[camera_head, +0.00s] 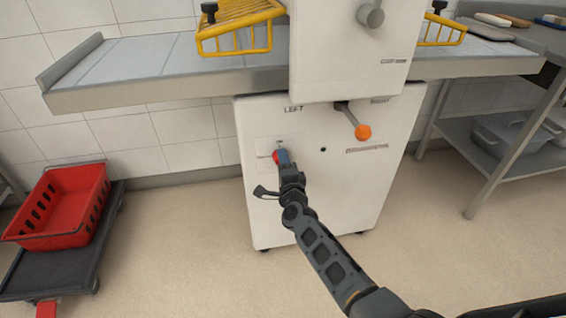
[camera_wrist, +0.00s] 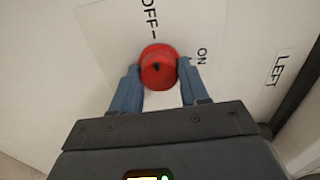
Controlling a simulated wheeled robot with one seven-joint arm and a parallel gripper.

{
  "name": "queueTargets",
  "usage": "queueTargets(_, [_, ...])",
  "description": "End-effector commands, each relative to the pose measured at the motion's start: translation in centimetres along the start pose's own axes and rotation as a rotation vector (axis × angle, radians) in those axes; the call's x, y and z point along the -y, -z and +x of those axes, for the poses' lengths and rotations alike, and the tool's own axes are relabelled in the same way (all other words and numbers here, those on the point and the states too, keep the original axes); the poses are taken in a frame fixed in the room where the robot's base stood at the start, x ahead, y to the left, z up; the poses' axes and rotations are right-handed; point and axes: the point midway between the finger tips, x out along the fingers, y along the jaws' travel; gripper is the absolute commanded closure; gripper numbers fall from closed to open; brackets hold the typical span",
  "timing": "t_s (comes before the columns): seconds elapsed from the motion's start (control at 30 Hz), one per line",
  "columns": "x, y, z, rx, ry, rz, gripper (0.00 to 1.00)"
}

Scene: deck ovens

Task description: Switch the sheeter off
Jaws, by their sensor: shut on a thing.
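The sheeter (camera_head: 270,210) is a white cabinet with a metal belt table across it and the word LEFT on its front. A round red knob (camera_wrist: 158,67) sits on its front panel, with OFF above it and ON to its right in the wrist view. My gripper (camera_wrist: 157,76) is shut on the knob, with one blue finger on each side. In the head view the knob (camera_head: 276,157) shows as a small red patch beside my gripper (camera_head: 283,158). A small dark mark shows near the knob's middle; which label it points to I cannot tell.
An orange-ended lever (camera_head: 363,132) sticks out right of the knob. The metal belt table (camera_head: 160,82) runs above at left. A red crate (camera_head: 75,205) on a dark dolly stands at left. A metal table with a lower shelf (camera_head: 490,135) stands at right. The floor in front is clear.

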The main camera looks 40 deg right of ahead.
Motion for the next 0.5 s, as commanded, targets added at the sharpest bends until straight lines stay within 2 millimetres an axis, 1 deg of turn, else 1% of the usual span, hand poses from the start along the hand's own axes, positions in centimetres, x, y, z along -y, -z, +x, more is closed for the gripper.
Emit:
queueTargets(0.3, [-0.05, -0.07, 0.00, 0.002, -0.001, -0.003, 0.86])
queueTargets(0.33, [-0.05, -0.07, 0.00, 0.002, -0.001, -0.003, 0.55])
queueTargets(0.5, [-0.04, -0.05, 0.00, 0.001, -0.001, -0.002, 0.38])
